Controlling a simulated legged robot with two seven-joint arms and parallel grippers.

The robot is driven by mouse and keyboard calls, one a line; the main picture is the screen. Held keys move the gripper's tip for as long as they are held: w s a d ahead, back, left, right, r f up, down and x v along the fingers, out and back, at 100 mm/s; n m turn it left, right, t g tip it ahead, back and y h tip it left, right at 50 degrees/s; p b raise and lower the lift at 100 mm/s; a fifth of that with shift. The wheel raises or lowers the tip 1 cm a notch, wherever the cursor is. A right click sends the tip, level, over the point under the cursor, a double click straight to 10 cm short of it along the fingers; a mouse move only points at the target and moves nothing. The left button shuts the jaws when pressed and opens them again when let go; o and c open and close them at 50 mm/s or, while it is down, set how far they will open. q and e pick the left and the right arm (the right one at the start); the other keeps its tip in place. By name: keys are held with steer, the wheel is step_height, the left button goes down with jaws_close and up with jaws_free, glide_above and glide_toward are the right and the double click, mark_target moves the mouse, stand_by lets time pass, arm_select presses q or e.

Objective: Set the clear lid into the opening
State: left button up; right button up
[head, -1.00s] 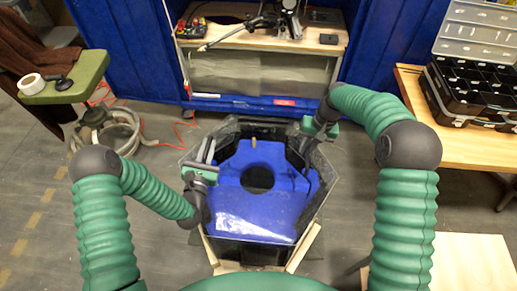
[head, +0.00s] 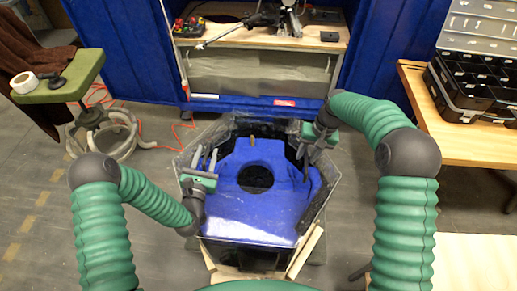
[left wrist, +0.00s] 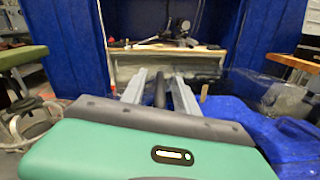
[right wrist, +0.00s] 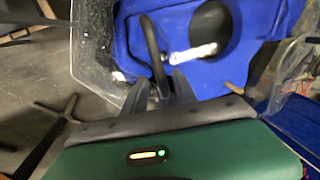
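A clear-walled, dark-edged six-sided tank (head: 329,187) stands on the floor in the middle of the head view. In it is a blue body (head: 250,212) with a round opening (head: 256,179), also seen in the right wrist view (right wrist: 215,40). I cannot tell the clear lid apart from the clear walls. My left gripper (head: 206,158) is at the tank's left edge, fingers apart. My right gripper (head: 312,153) is over its right edge, fingers apart. A dark bar shows between the fingers in the left wrist view (left wrist: 160,88) and right wrist view (right wrist: 152,50); I cannot tell whether either is touched.
A wooden frame (head: 305,252) sits under the tank's near side. A blue cabinet (head: 120,60) with a wooden shelf is behind. A green stool (head: 75,76) stands left, and a table (head: 435,115) with a black organizer case (head: 470,92) stands right. Grey floor lies between.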

steer(key=shift+a, duration=0.25)
arm_select(q)
steer(key=shift+w+a+r, duration=0.1)
steer(key=shift+r, duration=0.3)
arm_select(e)
steer(key=shift+f, duration=0.1)
arm_select(q)
step_height(320, 180, up, 9)
steer(key=shift+r, duration=0.1)
arm_select(e)
step_height(320, 180, up, 12)
steer(key=d, duration=0.2)
steer(key=shift+s+d, duration=0.1)
steer(key=shift+s, duration=0.05)
